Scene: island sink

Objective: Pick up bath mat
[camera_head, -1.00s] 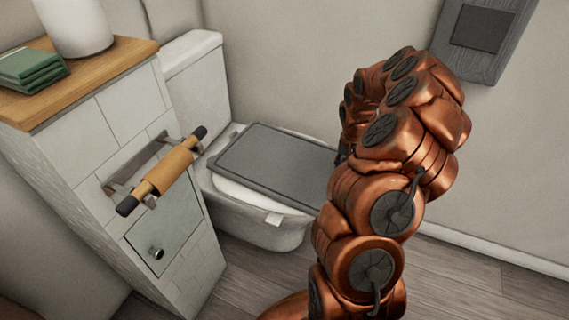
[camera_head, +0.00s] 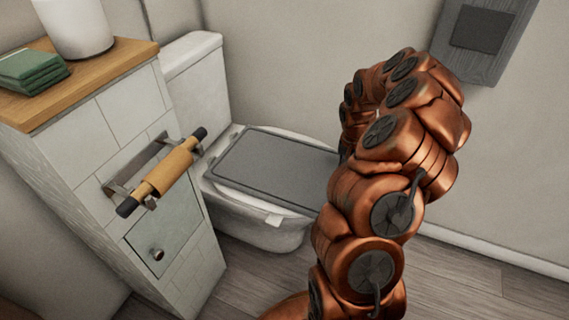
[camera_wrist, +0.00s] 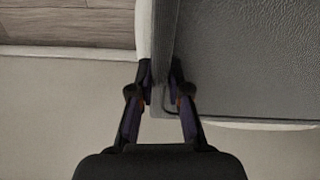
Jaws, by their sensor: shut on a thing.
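The bath mat (camera_head: 275,165) is a dark grey flat rectangle with a raised rim. It lies over the toilet (camera_head: 253,218) at bowl height in the head view, with its right end hidden behind my copper arm. In the wrist view the mat (camera_wrist: 245,60) fills the upper right, its edge running between my fingers. My gripper (camera_wrist: 160,85) is shut on that edge near a corner. The gripper is hidden behind the arm in the head view. I cannot tell whether the mat touches the toilet.
A tiled cabinet (camera_head: 100,165) with a wooden top stands at the left, holding folded green towels (camera_head: 32,70) and a white container (camera_head: 75,25). A paper roll holder (camera_head: 162,172) sticks out from its side. Wooden floor (camera_head: 470,275) is clear at the right.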

